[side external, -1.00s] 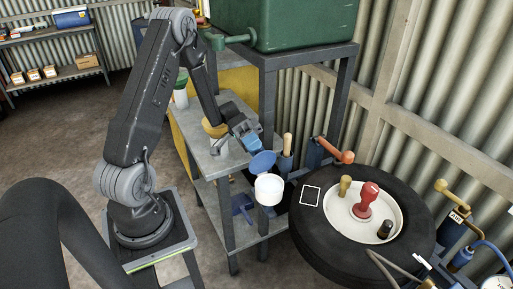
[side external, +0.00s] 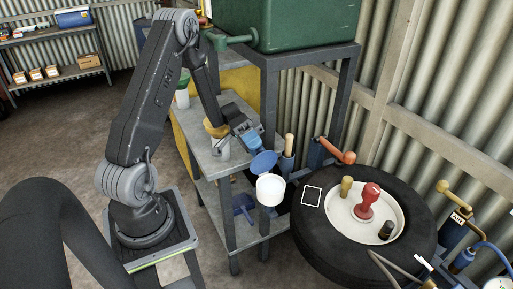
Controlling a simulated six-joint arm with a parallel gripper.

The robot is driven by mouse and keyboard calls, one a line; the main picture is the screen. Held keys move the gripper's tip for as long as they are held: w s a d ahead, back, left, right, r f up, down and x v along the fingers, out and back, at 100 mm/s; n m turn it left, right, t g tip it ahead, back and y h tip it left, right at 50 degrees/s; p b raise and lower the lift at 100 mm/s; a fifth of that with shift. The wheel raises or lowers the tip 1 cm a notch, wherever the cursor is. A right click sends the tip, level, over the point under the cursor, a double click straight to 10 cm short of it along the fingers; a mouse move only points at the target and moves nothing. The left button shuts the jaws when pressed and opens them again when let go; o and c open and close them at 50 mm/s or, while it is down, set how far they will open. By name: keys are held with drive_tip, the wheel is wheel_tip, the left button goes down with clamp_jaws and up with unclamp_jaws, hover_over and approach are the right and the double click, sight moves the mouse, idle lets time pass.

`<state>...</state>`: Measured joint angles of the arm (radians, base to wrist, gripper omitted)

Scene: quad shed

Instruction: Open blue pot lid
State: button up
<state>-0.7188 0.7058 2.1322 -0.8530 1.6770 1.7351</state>
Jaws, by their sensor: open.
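The blue pot lid (side external: 263,163) stands tilted up at the back edge of the white pot (side external: 270,190), so the pot's round mouth shows open. The pot is at the front right corner of the grey metal bench. My gripper (side external: 254,146) is just behind and above the lid, pointing down toward it. Its jaws are open. In this view the fingertips overlap or lie close to the lid's upper edge, and I cannot tell whether they touch it.
A black tyre (side external: 310,235) to the right carries a white dish (side external: 345,218) with a red-handled stamp (side external: 368,200) and small knobbed items. A wooden-handled tool (side external: 289,145) and an orange-handled lever (side external: 337,151) stand behind the pot.

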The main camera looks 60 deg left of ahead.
drive_tip(key=shift+r, duration=0.6)
drive_tip(key=s+a+r, duration=0.7)
drive_tip(key=a+r, duration=0.1)
drive_tip(key=r, duration=0.1)
drive_tip(key=shift+s+a+r, duration=0.4)
drive_tip(key=shift+d, duration=0.1)
